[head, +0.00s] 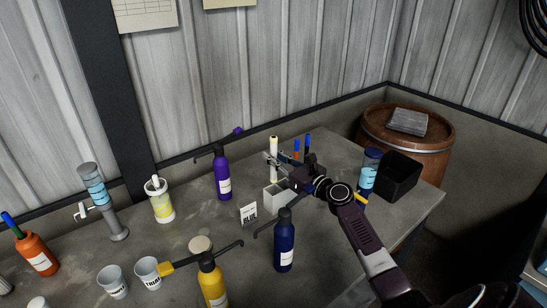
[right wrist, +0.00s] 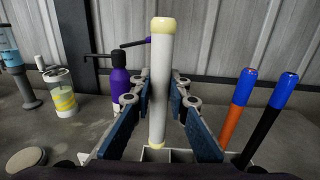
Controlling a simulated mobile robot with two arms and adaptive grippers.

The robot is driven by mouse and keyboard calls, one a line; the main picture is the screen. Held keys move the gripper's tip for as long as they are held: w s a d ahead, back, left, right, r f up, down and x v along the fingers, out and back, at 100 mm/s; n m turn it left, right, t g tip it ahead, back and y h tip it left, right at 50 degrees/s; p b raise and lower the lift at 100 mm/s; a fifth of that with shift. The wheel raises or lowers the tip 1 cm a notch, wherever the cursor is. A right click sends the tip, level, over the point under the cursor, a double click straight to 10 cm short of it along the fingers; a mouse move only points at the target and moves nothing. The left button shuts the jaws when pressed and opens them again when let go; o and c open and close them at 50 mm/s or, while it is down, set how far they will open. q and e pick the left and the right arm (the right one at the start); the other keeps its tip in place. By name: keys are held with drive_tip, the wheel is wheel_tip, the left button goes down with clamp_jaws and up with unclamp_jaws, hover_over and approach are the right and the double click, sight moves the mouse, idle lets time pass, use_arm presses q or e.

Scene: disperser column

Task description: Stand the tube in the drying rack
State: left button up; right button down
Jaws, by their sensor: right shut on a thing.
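The tube (head: 274,160), white with pale yellow ends, stands upright between the fingers of my right gripper (head: 272,157). In the right wrist view the tube (right wrist: 160,85) shows nearly full length, with the shut fingers (right wrist: 160,95) on either side of it. The drying rack (head: 270,204) is a pale box with open compartments, right below the tube. In the right wrist view the tube's lower end is at the rack's compartments (right wrist: 180,155); I cannot tell whether it is inside one. My left gripper is not in view.
Two blue-capped markers, one orange (right wrist: 236,115) and one black (right wrist: 270,115), stand right of the tube. A navy bottle (head: 284,245), purple bottle (head: 222,175) and small sign (head: 248,214) are close by. A black bin (head: 400,178) stands at right.

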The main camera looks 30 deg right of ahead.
sight(276, 181)
drive_tip(key=shift+f+b, duration=1.45)
drive_tip(key=shift+f, duration=0.4)
drive_tip(key=shift+f+b, duration=2.35)
drive_tip(key=shift+f, duration=0.4)
drive_tip(key=c, duration=1.8)
unclamp_jaws()
drive_tip(key=shift+o, duration=0.2)
drive_tip(key=s+d, duration=0.1)
drive_tip(key=s, duration=1.1)
drive_tip(key=shift+d, duration=0.4)
